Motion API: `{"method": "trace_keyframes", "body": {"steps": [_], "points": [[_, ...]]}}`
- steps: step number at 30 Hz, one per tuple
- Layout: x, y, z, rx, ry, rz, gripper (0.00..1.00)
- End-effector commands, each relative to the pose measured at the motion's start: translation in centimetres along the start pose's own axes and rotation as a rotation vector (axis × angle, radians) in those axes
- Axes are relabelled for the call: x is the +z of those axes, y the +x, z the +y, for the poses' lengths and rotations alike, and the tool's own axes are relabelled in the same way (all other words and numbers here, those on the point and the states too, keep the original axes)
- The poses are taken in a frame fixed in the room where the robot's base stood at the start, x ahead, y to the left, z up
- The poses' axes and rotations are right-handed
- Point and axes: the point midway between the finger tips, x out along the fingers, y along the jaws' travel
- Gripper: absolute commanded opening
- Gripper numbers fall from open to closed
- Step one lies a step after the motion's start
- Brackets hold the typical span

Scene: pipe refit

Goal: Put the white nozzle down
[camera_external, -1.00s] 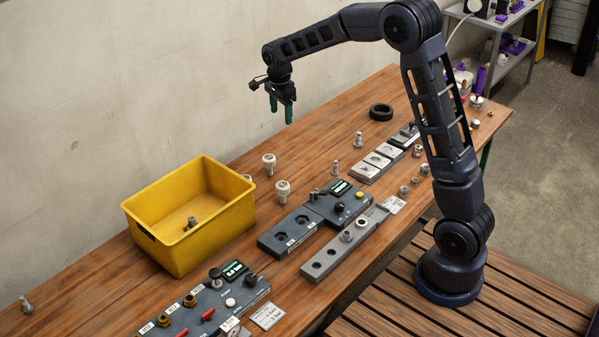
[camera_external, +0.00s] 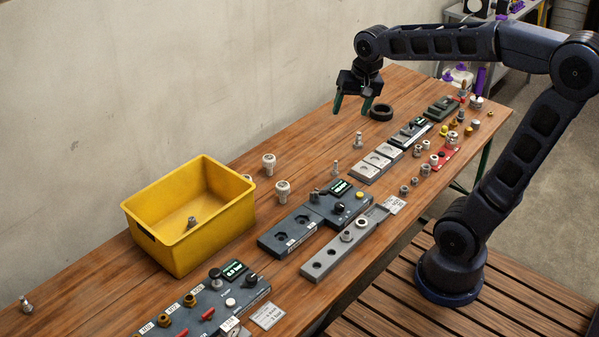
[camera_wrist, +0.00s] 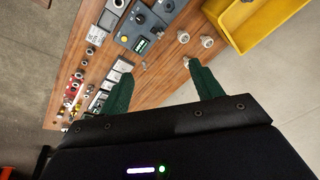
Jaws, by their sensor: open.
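Two white nozzles stand upright on the wooden bench, right of the yellow bin. One nozzle (camera_external: 268,165) is nearer the wall and the other (camera_external: 282,192) is nearer the grey blocks. I cannot tell which one the task means. Both also show at the top of the wrist view, one nozzle (camera_wrist: 183,37) left of the other (camera_wrist: 207,41). My gripper (camera_external: 351,110) is open and empty, high over the far part of the bench, to the right of both nozzles. Its green fingers (camera_wrist: 158,78) are spread apart in the wrist view with nothing between them.
The yellow bin (camera_external: 165,213) holds a small grey fitting (camera_external: 192,221). A black ring (camera_external: 381,112) lies near my gripper. Dark modules (camera_external: 340,202), a grey rail (camera_external: 330,261) and small fittings line the front side. The bench (camera_external: 225,170) is mostly bare along the wall.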

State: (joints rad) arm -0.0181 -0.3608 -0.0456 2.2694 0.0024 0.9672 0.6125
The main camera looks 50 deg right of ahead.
Motion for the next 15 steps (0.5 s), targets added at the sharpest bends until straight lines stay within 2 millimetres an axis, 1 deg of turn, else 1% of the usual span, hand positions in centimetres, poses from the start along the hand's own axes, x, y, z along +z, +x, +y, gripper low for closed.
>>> {"method": "trace_keyframes", "body": {"steps": [1, 3, 9, 12, 15], "points": [[1.4, -0.6, 0.8, -0.009, -0.053, 0.013, 0.65], [3.1, -1.1, 1.8, -0.018, -0.135, 0.028, 0.65], [7.9, -1.9, 4.8, -0.033, -0.369, 0.076, 0.65], [9.9, -1.9, 6.1, -0.035, -0.474, 0.099, 0.65], [11.5, -1.7, 7.1, -0.034, -0.556, 0.116, 0.65]]}}
